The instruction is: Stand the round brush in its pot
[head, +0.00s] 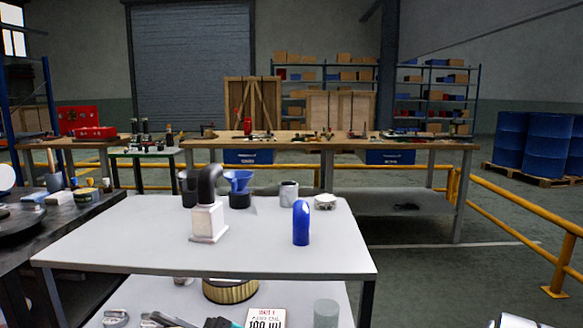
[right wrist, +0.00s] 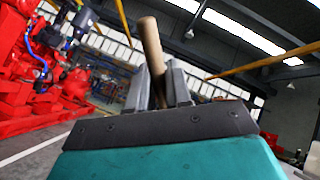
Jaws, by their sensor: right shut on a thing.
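My right gripper (right wrist: 157,85) is shut on a round wooden handle (right wrist: 151,45) in the right wrist view. The handle leans slightly and sticks out beyond the fingertips. The brush's head is hidden, so I cannot tell its shape. In the head view, a small grey-blue pot (head: 54,182) on the dark bench at left has a thin wooden handle standing in it. A grey cup (head: 289,194) stands near the back of the white table; I cannot tell which one is the brush's pot. My left gripper is not in view.
The white table (head: 130,240) carries a white block with a black bent pipe (head: 208,205), a blue funnel (head: 238,185) and a blue cylinder (head: 301,223). Its front left is clear. A yellow rail (head: 520,240) runs along the right. Red machinery (right wrist: 50,60) shows in the wrist view.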

